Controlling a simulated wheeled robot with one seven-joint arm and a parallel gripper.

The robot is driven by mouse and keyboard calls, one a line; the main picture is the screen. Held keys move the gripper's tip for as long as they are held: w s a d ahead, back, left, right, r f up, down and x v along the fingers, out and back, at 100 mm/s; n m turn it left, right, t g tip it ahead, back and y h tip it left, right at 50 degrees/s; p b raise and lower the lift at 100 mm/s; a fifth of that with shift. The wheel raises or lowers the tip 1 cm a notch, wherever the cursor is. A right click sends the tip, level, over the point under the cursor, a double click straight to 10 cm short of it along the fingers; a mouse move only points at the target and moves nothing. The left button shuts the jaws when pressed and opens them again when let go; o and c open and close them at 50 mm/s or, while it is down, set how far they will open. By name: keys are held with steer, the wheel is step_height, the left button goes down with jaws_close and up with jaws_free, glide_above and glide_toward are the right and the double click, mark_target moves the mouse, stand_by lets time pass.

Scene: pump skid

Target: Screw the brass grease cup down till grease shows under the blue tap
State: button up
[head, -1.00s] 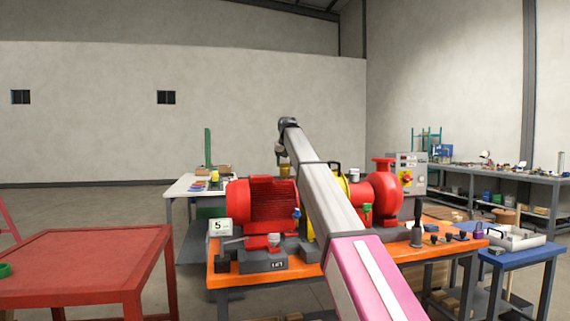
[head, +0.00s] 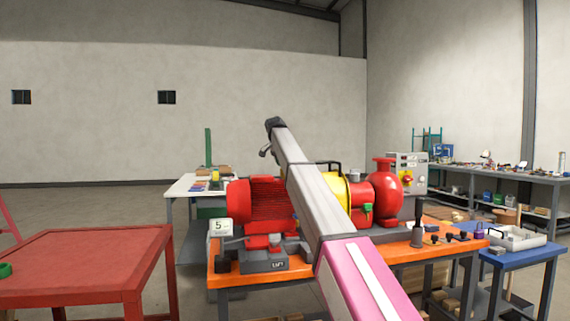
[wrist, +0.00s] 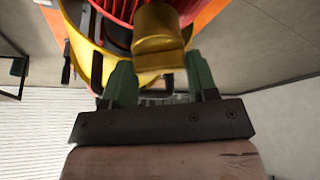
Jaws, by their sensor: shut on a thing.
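The brass grease cup (wrist: 160,42) shows large in the wrist view, with a wider body and a flat-sided lower part. The two green fingers of my gripper (wrist: 160,70) stand on either side of its lower part, shut on it. In the head view my own arm hides the cup, the gripper fingers and the blue tap. A green-topped tap (head: 367,208) shows to the right of my arm. No grease can be made out.
The red motor (head: 265,203), yellow guard (head: 336,185) and red pump (head: 383,190) stand on the orange bench (head: 228,281). A grey control box (head: 410,172) is behind. A red table (head: 85,262) stands left, a blue table (head: 530,256) right.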

steer(key=shift+m+g+h, duration=0.5)
steer(key=shift+m+g, duration=0.3)
steer(key=shift+m, duration=1.5)
steer(key=o, duration=0.9)
steer(key=shift+o, duration=0.2)
steer(key=shift+r, duration=0.1)
steer(key=v, duration=1)
steer(key=shift+a+r, duration=0.2)
steer(key=shift+r, duration=0.05)
